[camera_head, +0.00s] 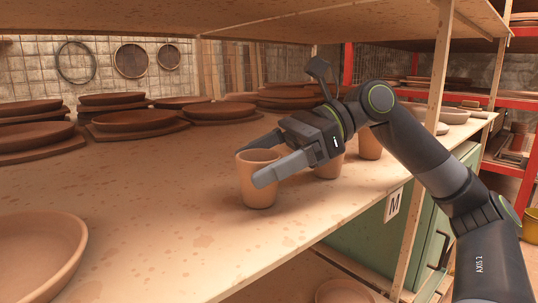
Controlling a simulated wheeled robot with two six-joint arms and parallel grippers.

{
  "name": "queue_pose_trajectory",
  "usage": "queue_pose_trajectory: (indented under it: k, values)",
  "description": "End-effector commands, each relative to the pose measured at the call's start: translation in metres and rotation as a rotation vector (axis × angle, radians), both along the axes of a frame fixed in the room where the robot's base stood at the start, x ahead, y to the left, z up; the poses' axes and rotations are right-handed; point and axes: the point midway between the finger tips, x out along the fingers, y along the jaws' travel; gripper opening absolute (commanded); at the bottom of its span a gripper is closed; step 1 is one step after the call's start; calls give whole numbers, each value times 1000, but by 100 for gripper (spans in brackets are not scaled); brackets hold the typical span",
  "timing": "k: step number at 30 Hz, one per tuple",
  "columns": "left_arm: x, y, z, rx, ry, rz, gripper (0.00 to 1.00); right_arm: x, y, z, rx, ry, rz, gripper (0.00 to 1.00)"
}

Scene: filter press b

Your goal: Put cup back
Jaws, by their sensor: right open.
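A clay cup (259,195) stands upright on the wooden shelf (180,235), left of two similar cups. My right gripper (254,164) reaches in from the right with its fingers open. One finger lies across the near side of the cup, and the other is at its far side. I cannot tell whether either finger touches the cup. A second cup (329,168) is partly hidden by the gripper, and a third cup (370,147) stands farther right. My left gripper is not in view.
A large clay bowl (40,255) sits at the front left. Stacked clay plates (135,120) line the back of the shelf. A wooden post (437,80) stands at the right edge, beside my right arm.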

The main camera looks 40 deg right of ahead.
Motion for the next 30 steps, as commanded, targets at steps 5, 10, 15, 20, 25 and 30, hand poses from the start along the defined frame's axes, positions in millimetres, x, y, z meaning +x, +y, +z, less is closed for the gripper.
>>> queue_pose_trajectory:
  k: [5,10,15,20,25,30]
  values:
    - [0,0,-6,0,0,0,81,-2,-9,3,-2,1,-6,82]
    - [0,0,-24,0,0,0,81,-9,-33,11,-1,0,-9,82]
    - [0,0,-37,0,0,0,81,-20,-63,26,1,-2,-7,82]
    - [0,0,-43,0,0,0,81,-28,-86,39,2,-2,-4,82]
    - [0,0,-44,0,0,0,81,-33,-101,46,2,-1,-1,82]
    - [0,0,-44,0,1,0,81,-35,-106,48,0,-1,0,82]
